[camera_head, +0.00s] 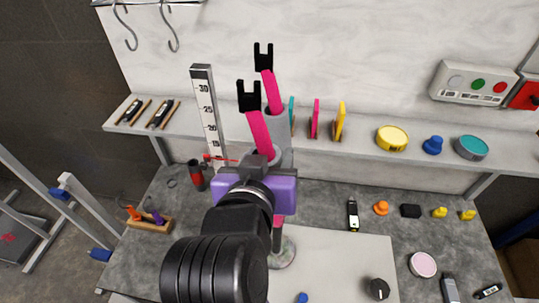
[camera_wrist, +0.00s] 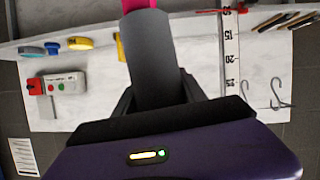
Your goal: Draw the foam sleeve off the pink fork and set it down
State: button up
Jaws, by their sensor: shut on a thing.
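The pink fork (camera_head: 257,131) stands upside down with two legs up and black tips at the top. The front leg is bare along its upper length. The grey foam sleeve (camera_head: 280,126) is around the rear leg, whose pink upper part sticks out above it. My gripper (camera_wrist: 155,98) is shut on the sleeve, one finger on each side. The sleeve fills the middle of the wrist view (camera_wrist: 150,60), with pink (camera_wrist: 138,4) showing past its far end. In the head view my purple gripper body hides the fork's middle; a pink part shows below it.
A ruler (camera_head: 208,115) stands left of the fork. The pale mat (camera_head: 340,255) on the bench has free room.

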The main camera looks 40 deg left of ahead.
aim_at(248, 109)
jog(key=c, duration=0.8)
jog(key=shift+s+a+r+p, duration=0.1)
jog(key=shift+a+r+p, duration=0.05)
jog(key=shift+r+p, duration=0.8)
jog(key=shift+s+a+r+p, duration=0.1)
jog(key=shift+a+r+p, duration=0.05)
jog(key=shift+r+p, duration=0.75)
jog(key=shift+a+r, duration=0.1)
jog(key=shift+r, duration=0.15)
jog(key=shift+s, duration=0.1)
jog(key=shift+s+a+r+p, duration=0.1)
jog(key=shift+a+r+p, duration=0.1)
jog(key=shift+r+p, duration=0.5)
jog(key=shift+s+a+r+p, duration=0.15)
jog(key=shift+a+r+p, duration=0.05)
jog(key=shift+r+p, duration=0.55)
jog(key=shift+s+a+r+p, duration=0.1)
jog(key=shift+a+r+p, duration=0.1)
jog(key=shift+r+p, duration=0.5)
jog(key=shift+f, duration=0.1)
jog(key=shift+r, duration=0.2)
jog(key=shift+r+p, duration=1.05)
